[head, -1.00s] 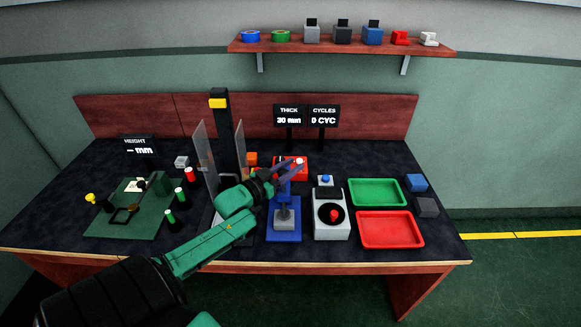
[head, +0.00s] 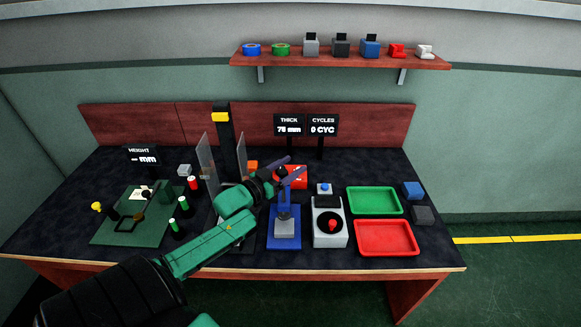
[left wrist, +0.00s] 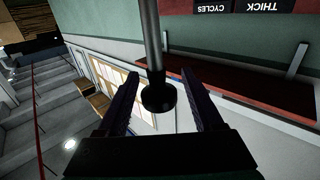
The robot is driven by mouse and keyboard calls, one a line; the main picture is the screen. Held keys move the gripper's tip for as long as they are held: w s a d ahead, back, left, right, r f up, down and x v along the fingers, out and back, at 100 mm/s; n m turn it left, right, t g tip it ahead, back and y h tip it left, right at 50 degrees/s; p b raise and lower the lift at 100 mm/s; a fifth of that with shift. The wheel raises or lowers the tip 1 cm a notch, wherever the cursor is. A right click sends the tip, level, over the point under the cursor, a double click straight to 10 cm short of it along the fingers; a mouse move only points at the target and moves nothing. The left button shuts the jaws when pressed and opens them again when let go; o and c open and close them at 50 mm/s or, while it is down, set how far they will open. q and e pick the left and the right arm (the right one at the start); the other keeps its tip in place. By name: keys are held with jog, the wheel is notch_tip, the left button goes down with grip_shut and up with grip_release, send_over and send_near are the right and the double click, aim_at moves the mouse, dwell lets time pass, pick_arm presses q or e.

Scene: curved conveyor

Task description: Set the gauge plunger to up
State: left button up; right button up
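The thickness gauge stands on a blue base (head: 284,241) with a grey block on it, at the front middle of the bench. The THICK display (head: 289,124) reads 75 mm. My left gripper (head: 290,167) is above the gauge and hides much of its upper part in the head view. In the left wrist view, the plunger, a grey rod with a black round end (left wrist: 158,96), shows between the two dark fingers. The fingers are apart, with visible gaps on both sides of the black end. The right gripper is not in view.
A grey box with a red knob (head: 332,225), a green tray (head: 374,201) and a red tray (head: 387,238) stand right of the gauge. Clear upright panels (head: 207,160) and a black column (head: 224,150) stand behind my left arm. A green board (head: 125,222) lies left.

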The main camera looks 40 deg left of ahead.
pick_arm(q)
jog(key=s+a+b, duration=0.1)
jog(key=s+a, duration=0.1)
jog(key=s, duration=1.2)
jog(key=shift+s, duration=0.25)
